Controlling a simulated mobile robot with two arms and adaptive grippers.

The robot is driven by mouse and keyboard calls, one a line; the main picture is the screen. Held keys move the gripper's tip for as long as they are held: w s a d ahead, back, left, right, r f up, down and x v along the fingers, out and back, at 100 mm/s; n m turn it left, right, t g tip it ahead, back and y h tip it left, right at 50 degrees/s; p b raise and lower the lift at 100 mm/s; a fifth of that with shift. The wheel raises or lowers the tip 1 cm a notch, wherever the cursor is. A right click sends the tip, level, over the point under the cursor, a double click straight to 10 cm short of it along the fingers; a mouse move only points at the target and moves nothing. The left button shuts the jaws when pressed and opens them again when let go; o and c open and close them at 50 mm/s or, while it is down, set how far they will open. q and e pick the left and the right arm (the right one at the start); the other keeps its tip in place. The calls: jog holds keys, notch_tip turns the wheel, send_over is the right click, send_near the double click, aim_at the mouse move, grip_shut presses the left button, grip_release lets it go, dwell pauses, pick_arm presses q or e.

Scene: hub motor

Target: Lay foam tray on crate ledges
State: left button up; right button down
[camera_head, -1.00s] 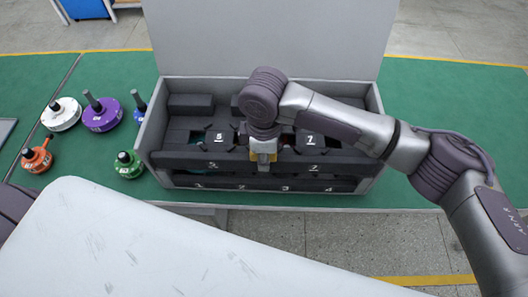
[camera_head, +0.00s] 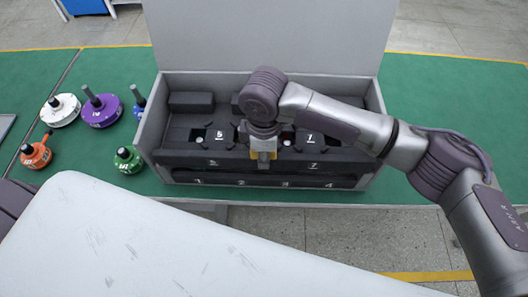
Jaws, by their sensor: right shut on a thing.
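The dark foam tray (camera_head: 180,160) is inside the open grey crate (camera_head: 148,125). It has cut-outs and white numbers 5 and 7 on its top and front. My right gripper (camera_head: 263,157) points down at the middle of the tray's front edge and is shut on it. The tray's front edge lies just above a dark lower layer (camera_head: 212,181) marked 1 to 4. The crate ledges are hidden, so I cannot tell whether the tray touches them. My left gripper is not in view.
The crate's raised lid (camera_head: 265,35) stands behind it. Left of the crate are white (camera_head: 60,111), purple (camera_head: 102,108), orange (camera_head: 36,155), green (camera_head: 127,160) and blue (camera_head: 139,110) motors on the green table (camera_head: 440,110). The table right of the crate is clear.

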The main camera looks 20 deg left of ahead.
jog(key=c, duration=0.9)
grip_release()
notch_tip(320, 180, up, 12)
